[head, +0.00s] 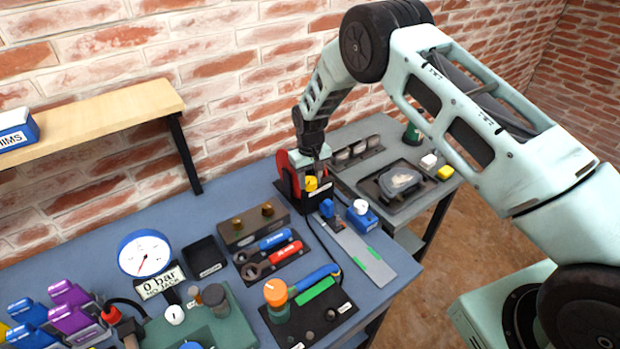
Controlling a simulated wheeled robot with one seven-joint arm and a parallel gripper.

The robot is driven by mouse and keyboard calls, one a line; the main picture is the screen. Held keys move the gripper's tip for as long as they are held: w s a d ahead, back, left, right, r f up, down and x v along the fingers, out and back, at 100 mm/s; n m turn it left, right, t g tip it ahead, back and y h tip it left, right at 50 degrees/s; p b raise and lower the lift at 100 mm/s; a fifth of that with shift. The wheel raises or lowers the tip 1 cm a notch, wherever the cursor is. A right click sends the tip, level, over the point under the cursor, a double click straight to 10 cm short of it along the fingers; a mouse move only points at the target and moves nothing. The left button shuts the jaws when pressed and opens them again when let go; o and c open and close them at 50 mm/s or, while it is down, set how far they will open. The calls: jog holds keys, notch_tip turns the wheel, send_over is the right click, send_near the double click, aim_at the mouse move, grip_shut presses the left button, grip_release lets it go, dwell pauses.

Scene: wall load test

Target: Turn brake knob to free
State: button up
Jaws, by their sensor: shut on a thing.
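My gripper (313,172) points down at the back of the blue bench, over a black device with a red part (283,160) on its left side. It is shut on a small yellow knob (311,184), which I take to be the brake knob. The fingers and the device's upper part overlap, so the exact grip is partly hidden. No free or locked marking can be read on the knob from here.
Left are wrenches (272,250), a pressure gauge (145,255) showing "0 bar" below, and a black tray (205,257). A grey side table (385,203) stands right. A brick wall is close behind.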

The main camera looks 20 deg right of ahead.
aim_at(310, 180)
jog(key=shift+f+n+b, duration=0.1)
jog(key=shift+n+b, duration=0.2)
jog(key=shift+b, duration=0.15)
jog(key=shift+f+n+b, duration=0.1)
jog(key=shift+n+b, duration=0.4)
jog(key=shift+b, duration=0.15)
jog(key=shift+n+b, duration=1.2)
jog(key=shift+b, duration=0.05)
jog(key=n+b, duration=0.2)
jog(key=n, duration=0.1)
jog(key=shift+n, duration=0.3)
jog(key=shift+r+n+b, duration=0.2)
jog(key=shift+n+b, duration=0.35)
jog(key=shift+n, duration=0.65)
jog(key=o, duration=1)
notch_tip(310, 180, up, 18)
jog(key=b, duration=0.4)
jog(key=shift+f, duration=0.25)
